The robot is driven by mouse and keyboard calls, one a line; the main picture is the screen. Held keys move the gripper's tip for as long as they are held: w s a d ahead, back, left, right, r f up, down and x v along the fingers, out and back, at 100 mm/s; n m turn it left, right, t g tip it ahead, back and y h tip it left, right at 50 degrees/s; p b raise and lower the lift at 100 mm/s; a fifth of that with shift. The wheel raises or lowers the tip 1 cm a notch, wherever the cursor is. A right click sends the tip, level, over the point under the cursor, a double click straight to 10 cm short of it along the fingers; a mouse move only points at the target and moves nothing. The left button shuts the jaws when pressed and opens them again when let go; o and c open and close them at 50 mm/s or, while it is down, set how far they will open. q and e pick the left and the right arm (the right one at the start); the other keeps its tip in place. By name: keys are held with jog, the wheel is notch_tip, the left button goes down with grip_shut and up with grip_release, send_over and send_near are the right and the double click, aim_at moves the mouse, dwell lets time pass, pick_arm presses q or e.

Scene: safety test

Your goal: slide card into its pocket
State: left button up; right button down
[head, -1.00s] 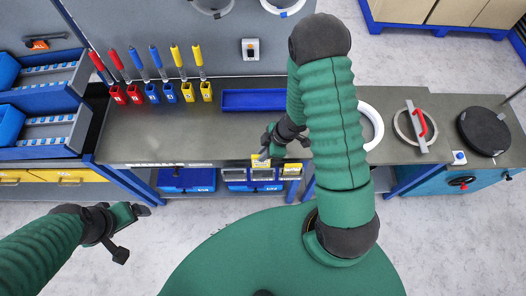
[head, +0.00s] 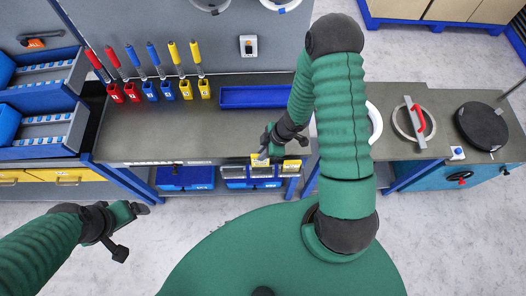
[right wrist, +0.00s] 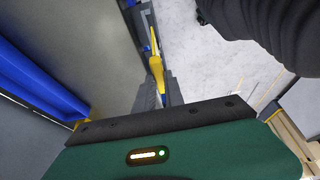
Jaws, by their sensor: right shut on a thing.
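My right gripper (head: 264,152) is over the bench's front edge. It is shut on a yellow card (right wrist: 156,68), seen nearly edge-on between the fingertips in the right wrist view. In the head view, yellow shows just below the fingers. A row of small label pockets (head: 262,173) hangs at the bench's front edge, directly below this gripper. Whether the card touches or enters a pocket cannot be told. My left gripper (head: 132,212) is out over the floor at the lower left, away from the bench; its jaw gap is unclear.
The grey bench (head: 160,130) holds a long blue tray (head: 253,97) and a row of red, blue and yellow tool holders (head: 151,92). Blue bins (head: 185,178) sit under the bench. A round black disc (head: 482,126) lies at the right. The bench's middle left is clear.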

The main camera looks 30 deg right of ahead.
aim_at(265, 160)
jog(key=shift+d+f, duration=0.1)
jog(key=shift+f, duration=0.3)
jog(key=shift+d+f+b, duration=0.3)
jog(key=shift+f+b, duration=0.2)
jog(key=shift+b, duration=0.05)
jog(key=shift+d+f+b, duration=0.3)
jog(key=shift+f+b, duration=0.2)
jog(key=shift+b, duration=0.05)
jog(key=shift+a+f, duration=0.1)
jog(key=shift+f, duration=0.15)
jog(key=shift+s+a+f+b, duration=0.1)
jog(key=shift+a+f+b, duration=0.1)
jog(key=shift+f+b, duration=0.3)
jog(key=shift+a+f+b, duration=0.2)
jog(key=shift+f+b, duration=0.2)
jog(key=shift+b, duration=0.1)
jog(key=shift+d+f+b, duration=0.1)
jog(key=shift+f+b, duration=0.3)
jog(key=shift+f, duration=0.15)
jog(key=shift+d+f+b, duration=0.25)
jog(key=shift+f+b, duration=0.15)
jog(key=shift+f, duration=0.2)
pick_arm(q)
notch_tip(265, 160, down, 6)
jog(key=d, duration=0.1)
jog(key=shift+a, duration=0.15)
pick_arm(e)
jog(key=shift+a+r, duration=0.1)
jog(key=shift+a, duration=0.1)
